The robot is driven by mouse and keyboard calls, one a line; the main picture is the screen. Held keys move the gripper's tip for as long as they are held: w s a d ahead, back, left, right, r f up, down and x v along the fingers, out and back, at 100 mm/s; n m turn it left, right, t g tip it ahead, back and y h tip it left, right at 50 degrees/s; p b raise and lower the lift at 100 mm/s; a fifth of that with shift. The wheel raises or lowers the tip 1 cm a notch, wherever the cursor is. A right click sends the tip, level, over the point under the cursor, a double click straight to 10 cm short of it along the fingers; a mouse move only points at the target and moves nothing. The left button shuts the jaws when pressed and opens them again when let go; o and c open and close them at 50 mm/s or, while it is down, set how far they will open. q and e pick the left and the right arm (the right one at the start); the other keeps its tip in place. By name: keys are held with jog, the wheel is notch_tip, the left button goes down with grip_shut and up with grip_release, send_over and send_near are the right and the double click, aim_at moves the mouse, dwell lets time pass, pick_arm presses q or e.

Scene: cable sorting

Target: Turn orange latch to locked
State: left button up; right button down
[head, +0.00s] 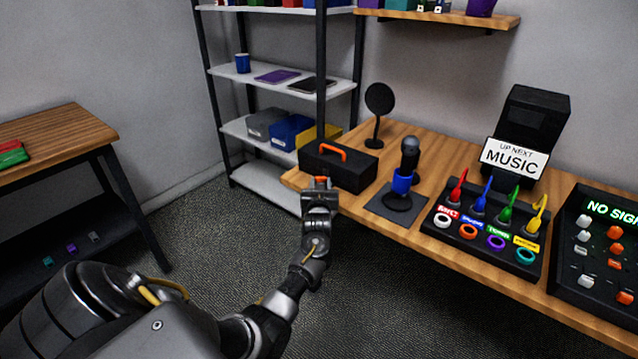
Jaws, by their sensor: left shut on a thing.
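A black case (352,172) with an orange handle (330,151) on its lid sits at the left end of the wooden workbench. A small orange latch (321,180) shows at the case's front, right at the tips of my left gripper (320,187). My left gripper is shut on the latch, and its fingers hide much of it. I cannot tell the latch's angle from here. My right gripper is not in view.
A microphone (409,155) on a dark mat, a round black disc on a stand (379,101) and a cable panel (487,233) with coloured plugs stand on the workbench (455,262). Grey shelves (280,80) stand behind. Open floor lies left of my arm.

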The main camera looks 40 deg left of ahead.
pick_arm(q)
jog(key=shift+w+d+n+g+y, duration=0.1)
jog(key=shift+d+n+g+y, duration=0.05)
jog(key=shift+n+g+y, duration=0.75)
jog(key=shift+y, duration=0.3)
pick_arm(e)
jog(key=shift+w+a+r, duration=0.3)
jog(key=shift+w+r, duration=0.25)
jog(key=shift+r, duration=0.05)
pick_arm(q)
jog(key=shift+g, duration=0.3)
pick_arm(e)
jog(key=shift+w+r, duration=0.1)
jog(key=shift+r, duration=0.05)
pick_arm(q)
jog(key=o, duration=0.8)
jog(key=shift+o, duration=0.9)
jog(key=shift+r, duration=0.1)
pick_arm(e)
jog(key=shift+a, duration=0.1)
pick_arm(q)
jog(key=shift+d, duration=0.15)
jog(key=shift+d, duration=0.1)
pick_arm(e)
jog(key=shift+r, duration=0.1)
